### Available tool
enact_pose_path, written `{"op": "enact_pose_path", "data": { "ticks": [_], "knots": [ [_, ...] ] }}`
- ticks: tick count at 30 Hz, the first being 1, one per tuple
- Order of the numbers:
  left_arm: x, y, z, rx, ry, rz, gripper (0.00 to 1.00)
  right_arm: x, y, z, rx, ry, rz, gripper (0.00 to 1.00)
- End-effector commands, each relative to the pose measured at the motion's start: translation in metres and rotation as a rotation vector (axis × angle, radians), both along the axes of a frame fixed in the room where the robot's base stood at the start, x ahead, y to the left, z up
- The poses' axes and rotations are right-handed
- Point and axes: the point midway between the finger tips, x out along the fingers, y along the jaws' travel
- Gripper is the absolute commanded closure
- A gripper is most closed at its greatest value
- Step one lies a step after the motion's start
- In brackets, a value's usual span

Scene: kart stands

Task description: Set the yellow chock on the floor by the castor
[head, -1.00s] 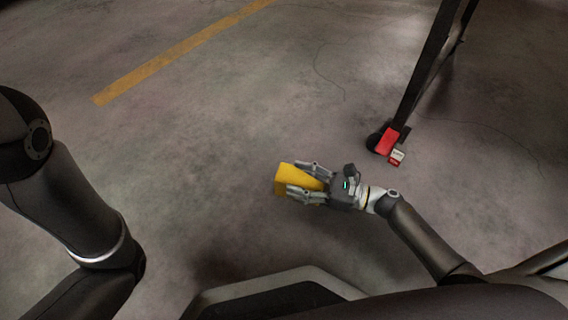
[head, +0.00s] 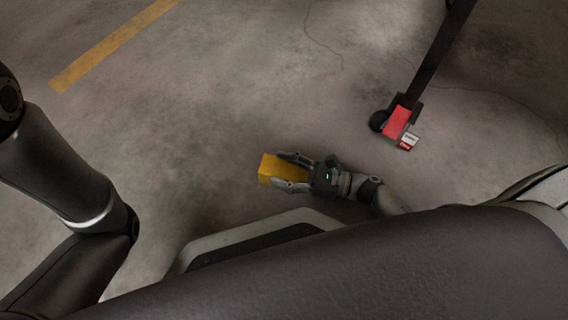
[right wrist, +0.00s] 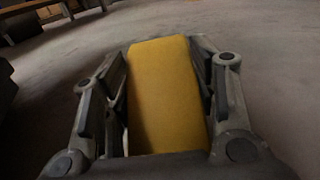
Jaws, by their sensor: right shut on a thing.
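The yellow chock (head: 268,170) is in my right gripper (head: 284,173), which is shut on it. In the right wrist view the chock (right wrist: 165,95) sits lengthwise between the two fingers. I cannot tell whether its underside touches the floor. The castor (head: 379,121) is a small black wheel at the foot of a dark stand leg, up and to the right of my right gripper and clearly apart from the chock. My left arm shows at the left, but its gripper is out of view.
A red block-like part (head: 397,121) and a small white and red tag (head: 409,138) are beside the castor. The dark stand leg (head: 436,60) rises to the top right. The concrete floor (head: 230,110) between the chock and a yellow painted line (head: 112,42) is clear.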

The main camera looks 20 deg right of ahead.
Motion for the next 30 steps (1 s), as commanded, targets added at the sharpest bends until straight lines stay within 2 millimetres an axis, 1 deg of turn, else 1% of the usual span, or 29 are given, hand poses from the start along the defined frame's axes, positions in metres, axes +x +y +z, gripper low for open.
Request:
{"op": "enact_pose_path", "data": {
  "ticks": [5,9,10,14,15,26,28,30],
  "knots": [
    [0.003,-0.001,0.001,0.002,0.007,0.001,0.74,0.000,0.000,0.002,0.002,-0.002,0.000,0.78],
    [0.002,0.000,0.001,0.001,0.005,0.001,0.74,0.001,0.000,-0.001,0.002,-0.001,-0.001,0.78],
    [0.002,0.000,0.001,0.001,0.005,0.001,0.74,0.000,0.000,-0.001,0.001,-0.001,-0.001,0.44],
    [0.000,0.000,0.001,0.000,0.002,0.000,0.74,0.000,0.000,-0.001,0.001,-0.001,0.000,0.28],
    [0.000,0.000,0.001,0.000,0.000,0.000,0.74,0.000,0.000,-0.001,0.000,0.000,0.000,0.25],
    [-0.001,0.001,0.001,-0.002,-0.002,0.000,0.74,0.000,0.000,0.001,0.000,-0.001,0.000,0.25],
    [-0.001,0.001,0.006,-0.001,-0.001,-0.001,0.74,-0.003,-0.005,0.003,-0.002,0.002,-0.001,0.25],
    [-0.001,0.001,0.012,-0.001,0.000,0.001,0.74,-0.009,-0.015,0.004,-0.002,0.005,-0.001,0.25]
  ]
}}
